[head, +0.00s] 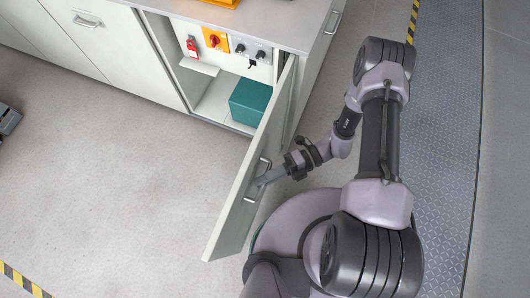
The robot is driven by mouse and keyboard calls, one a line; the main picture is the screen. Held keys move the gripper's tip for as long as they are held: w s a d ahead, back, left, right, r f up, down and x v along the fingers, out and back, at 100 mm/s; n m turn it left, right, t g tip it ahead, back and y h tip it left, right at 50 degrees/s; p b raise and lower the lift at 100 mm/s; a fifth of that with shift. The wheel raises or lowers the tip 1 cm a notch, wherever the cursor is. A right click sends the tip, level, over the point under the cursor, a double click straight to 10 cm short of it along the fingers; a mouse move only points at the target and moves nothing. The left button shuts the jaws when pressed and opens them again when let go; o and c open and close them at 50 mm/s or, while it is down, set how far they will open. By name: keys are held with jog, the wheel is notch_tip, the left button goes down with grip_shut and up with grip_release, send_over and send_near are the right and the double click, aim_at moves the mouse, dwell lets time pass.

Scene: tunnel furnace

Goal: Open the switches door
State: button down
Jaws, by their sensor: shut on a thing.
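The switches door (240,200) is a light grey cabinet door, swung wide open and standing out from the cabinet front. Its metal handle (255,189) is on the door's face near its free edge. My gripper (264,180) is at the handle and shut on it; the fingertips are small in the head view. Behind the door, the open compartment shows a red switch (191,46), an orange-yellow rotary switch (214,40) and black knobs (250,52) on a white panel.
A teal box (250,101) sits inside the compartment. Closed grey cabinets (75,45) with handles run to the left under a countertop (266,22). Yellow-black striped tape (22,281) marks the floor at lower left.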

jog(key=shift+w, duration=0.1)
jog(key=c, duration=1.5)
grip_release()
jog(key=p+v, duration=0.2)
jog(key=v, duration=1.5)
jog(key=shift+w+d, duration=0.1)
jog(key=shift+d, duration=0.05)
